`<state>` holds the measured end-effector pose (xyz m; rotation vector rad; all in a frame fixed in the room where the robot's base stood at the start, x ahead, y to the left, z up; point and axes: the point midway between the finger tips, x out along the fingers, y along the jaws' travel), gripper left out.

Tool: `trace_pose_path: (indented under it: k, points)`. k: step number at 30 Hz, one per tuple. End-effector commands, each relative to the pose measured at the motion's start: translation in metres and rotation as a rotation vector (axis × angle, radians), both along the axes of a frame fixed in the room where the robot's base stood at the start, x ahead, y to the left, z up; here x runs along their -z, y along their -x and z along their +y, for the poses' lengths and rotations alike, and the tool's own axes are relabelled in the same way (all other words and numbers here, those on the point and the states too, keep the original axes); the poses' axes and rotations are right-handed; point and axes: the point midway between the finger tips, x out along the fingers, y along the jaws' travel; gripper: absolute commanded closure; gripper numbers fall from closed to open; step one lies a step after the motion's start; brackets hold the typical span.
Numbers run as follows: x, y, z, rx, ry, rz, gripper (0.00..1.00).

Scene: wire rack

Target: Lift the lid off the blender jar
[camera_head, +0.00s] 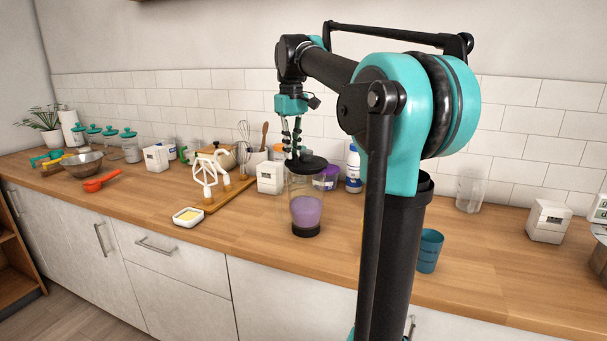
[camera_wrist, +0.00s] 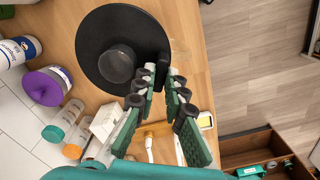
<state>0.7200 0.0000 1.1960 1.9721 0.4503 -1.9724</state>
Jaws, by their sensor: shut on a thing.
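The blender jar (camera_head: 306,190) stands upright on the counter, clear with purple contents and a dark base. Its black round lid (camera_head: 312,164) is at the top of the jar; I cannot tell whether a gap lies between them. In the wrist view the lid (camera_wrist: 92,40) is a wide black disc with a raised knob (camera_wrist: 117,64), and it hides the jar. My gripper (camera_head: 294,153) points down at the lid, over its left part. In the wrist view my gripper's fingertips (camera_wrist: 158,82) are by the knob, and the gripper is shut on the lid; the exact contact is unclear.
A white box (camera_head: 270,178), a purple-lidded container (camera_head: 327,178) and a white-blue bottle (camera_head: 353,170) stand close behind the jar. A board with a white rack (camera_head: 208,170) and a butter dish (camera_head: 188,217) are to the left. A blue cup (camera_head: 429,250) stands to the right.

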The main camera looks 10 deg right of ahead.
Motion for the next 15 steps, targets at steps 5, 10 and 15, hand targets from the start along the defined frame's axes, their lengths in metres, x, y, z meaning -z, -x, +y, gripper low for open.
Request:
trace_pose_path:
  k: [5,10,15]
  points:
    - [-0.007,0.000,0.000,0.000,0.000,0.000,1.00]
    - [-0.016,0.000,0.000,0.000,0.000,0.000,1.00]
    - [-0.025,0.000,0.000,0.000,0.000,0.000,1.00]
